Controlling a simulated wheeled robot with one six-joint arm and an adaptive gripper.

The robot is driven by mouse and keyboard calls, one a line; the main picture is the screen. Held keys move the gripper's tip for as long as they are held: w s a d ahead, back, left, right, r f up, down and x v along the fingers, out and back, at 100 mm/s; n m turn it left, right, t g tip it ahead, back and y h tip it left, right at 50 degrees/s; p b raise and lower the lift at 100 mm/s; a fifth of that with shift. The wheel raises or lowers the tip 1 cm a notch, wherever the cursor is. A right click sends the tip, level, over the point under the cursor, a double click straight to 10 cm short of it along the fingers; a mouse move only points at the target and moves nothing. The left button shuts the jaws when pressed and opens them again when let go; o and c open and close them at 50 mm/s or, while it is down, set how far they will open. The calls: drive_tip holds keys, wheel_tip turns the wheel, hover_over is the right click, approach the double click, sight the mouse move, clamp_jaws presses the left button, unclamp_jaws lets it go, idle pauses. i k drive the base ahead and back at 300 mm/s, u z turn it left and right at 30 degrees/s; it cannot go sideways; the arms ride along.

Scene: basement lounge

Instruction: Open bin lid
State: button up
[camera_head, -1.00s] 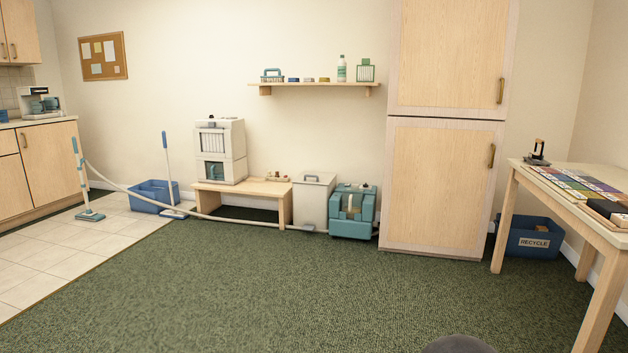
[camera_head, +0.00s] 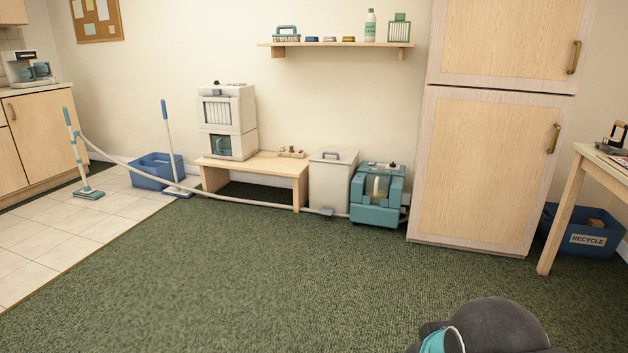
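A white bin (camera_head: 329,184) stands on the carpet against the back wall, between the wooden bench and a teal machine. Its flat lid (camera_head: 333,157) is closed and has a grey handle on top. A small blue-grey piece, perhaps a pedal, shows at the bin's foot. A dark rounded part of my arm with a teal band shows at the bottom right, well in front of the bin. My gripper is not in view.
A pale hose runs along the floor past the bench (camera_head: 281,165) and the bin's foot. The teal machine (camera_head: 377,195) stands close on the bin's right, then a tall cabinet (camera_head: 490,170). A blue recycle bin (camera_head: 584,240) sits at right. The carpet (camera_head: 250,270) in front is clear.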

sight(324, 154)
drive_tip(key=i, duration=4.3)
drive_tip(key=z, duration=0.05)
